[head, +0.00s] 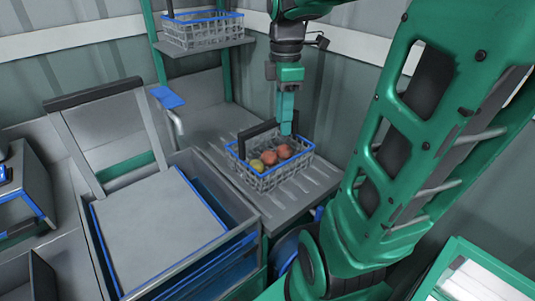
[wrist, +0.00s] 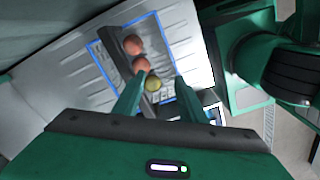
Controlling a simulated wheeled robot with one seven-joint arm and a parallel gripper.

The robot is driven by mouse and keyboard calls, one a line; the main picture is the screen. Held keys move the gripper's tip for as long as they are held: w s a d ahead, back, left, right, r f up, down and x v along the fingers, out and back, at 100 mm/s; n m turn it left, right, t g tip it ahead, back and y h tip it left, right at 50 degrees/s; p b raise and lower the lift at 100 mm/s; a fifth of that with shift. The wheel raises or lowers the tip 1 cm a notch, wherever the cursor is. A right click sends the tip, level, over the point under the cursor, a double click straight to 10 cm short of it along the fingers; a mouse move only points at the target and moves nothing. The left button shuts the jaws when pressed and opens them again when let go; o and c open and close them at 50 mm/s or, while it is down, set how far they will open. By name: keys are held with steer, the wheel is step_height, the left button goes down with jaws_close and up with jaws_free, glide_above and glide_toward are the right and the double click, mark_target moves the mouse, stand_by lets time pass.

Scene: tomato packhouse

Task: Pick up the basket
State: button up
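The wire basket (head: 262,183) has a blue rim and a dark handle (head: 258,130) that stands up over it. It sits on a grey ribbed counter and holds red tomatoes (head: 284,151) and a yellow-green one (head: 257,165). My gripper (head: 286,128) points down just above the basket, close to the handle's right end. In the wrist view the two green fingers (wrist: 160,78) are apart, with the basket's blue rim (wrist: 103,68) and the tomatoes beyond them.
Another blue-rimmed basket (head: 200,32) stands on a shelf at the back. Left of the counter is a bin (head: 160,230) with a flat grey top and blue edges. A grey frame with a dark bar (head: 92,93) rises behind it. The counter (head: 280,208) is bare around the basket.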

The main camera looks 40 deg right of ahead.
mark_target(272, 121)
steer(key=w+n, duration=0.1)
steer(key=n, duration=0.1)
steer(key=w+r+n, duration=0.1)
steer(key=w+n, duration=0.1)
steer(key=w+r+n, duration=0.1)
steer(key=n, duration=0.1)
steer(key=shift+w+d, duration=0.3)
steer(key=shift+w, duration=0.1)
steer(key=f, duration=1)
steer(key=shift+w+a+f, duration=0.15)
steer(key=shift+w+f, duration=0.1)
steer(key=shift+f, duration=0.15)
jaws_close()
steer(key=shift+r, duration=0.1)
stand_by(0.4)
